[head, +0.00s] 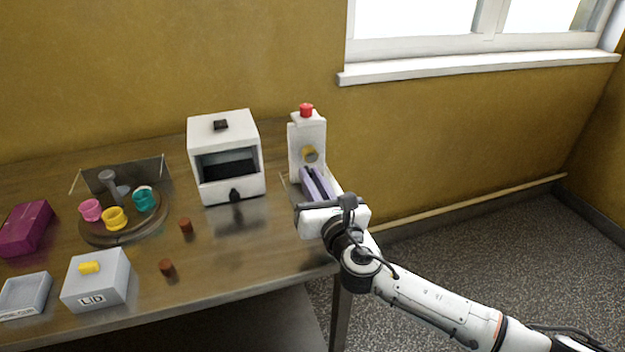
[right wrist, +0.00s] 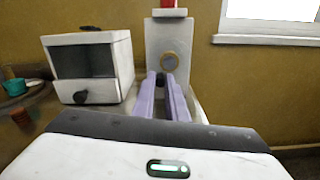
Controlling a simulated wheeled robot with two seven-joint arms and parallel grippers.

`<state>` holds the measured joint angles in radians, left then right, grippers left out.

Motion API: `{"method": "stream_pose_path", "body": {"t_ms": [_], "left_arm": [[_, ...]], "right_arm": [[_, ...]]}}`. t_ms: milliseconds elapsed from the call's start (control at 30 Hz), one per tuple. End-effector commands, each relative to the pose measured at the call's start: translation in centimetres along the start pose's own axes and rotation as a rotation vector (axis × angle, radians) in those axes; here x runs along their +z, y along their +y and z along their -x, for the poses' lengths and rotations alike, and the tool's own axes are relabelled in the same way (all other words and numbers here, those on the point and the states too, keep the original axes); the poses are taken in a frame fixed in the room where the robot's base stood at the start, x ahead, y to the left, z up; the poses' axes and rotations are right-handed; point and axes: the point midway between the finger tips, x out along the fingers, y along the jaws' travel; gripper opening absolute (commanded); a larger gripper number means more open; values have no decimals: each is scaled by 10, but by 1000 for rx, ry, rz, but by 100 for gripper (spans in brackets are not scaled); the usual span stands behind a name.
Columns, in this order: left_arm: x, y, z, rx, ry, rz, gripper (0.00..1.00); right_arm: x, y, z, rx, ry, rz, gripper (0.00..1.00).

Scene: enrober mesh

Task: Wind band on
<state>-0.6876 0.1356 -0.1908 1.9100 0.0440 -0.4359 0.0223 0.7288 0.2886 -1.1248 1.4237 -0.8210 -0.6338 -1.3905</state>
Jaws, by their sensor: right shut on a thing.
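A white upright machine (head: 293,139) with a red button (head: 306,110) on top stands at the table's back right. A brass-coloured round hub (head: 310,155) is on its front; it also shows in the right wrist view (right wrist: 169,62). My right gripper (head: 312,172) reaches in just below the hub with its two lavender fingers close together. In the right wrist view the fingers (right wrist: 161,88) are shut on a small dark knob (right wrist: 160,78) below the hub. Most of the knob is hidden by the fingers. The band cannot be made out. My left gripper is not in view.
A white box-shaped oven (head: 254,160) with a black knob stands left of the machine. Further left are a turntable (head: 93,237) with coloured cups, a grey box (head: 110,290), a tray (head: 45,290) and a purple box (head: 25,230). Two brown pieces (head: 186,226) lie in the middle.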

Motion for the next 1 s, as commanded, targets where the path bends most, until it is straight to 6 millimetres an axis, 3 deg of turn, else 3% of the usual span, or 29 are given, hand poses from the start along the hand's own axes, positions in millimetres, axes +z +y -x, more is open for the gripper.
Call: {"method": "stream_pose_path", "body": {"t_ms": [1000], "left_arm": [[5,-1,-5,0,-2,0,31]], "right_arm": [[19,15,0,0,-2,-944,0]]}}
